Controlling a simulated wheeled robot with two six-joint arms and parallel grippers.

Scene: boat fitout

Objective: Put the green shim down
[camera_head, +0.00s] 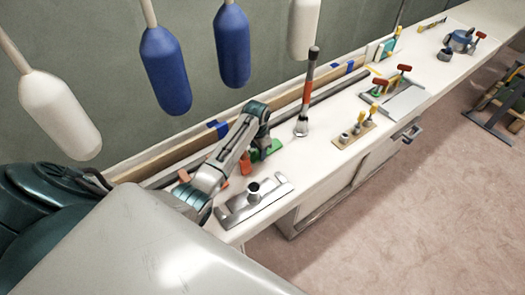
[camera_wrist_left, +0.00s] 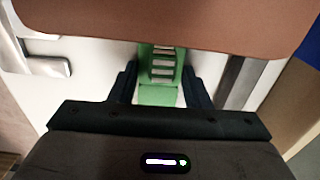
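The green shim (camera_wrist_left: 158,95) is a bright green piece with a stepped, ladder-like middle, seen between my two dark fingers in the left wrist view. My left gripper (camera_wrist_left: 160,80) has a finger against each side of it and looks shut on it. In the head view the green shim (camera_head: 272,148) shows at my left gripper (camera_head: 262,152), low at the white bench top (camera_head: 325,165). I cannot tell if it touches the bench. My right gripper is not in view.
Orange pieces (camera_head: 246,163) lie close by the gripper. A metal plate with a round fitting (camera_head: 254,198) is in front. Blue and white fenders hang behind.

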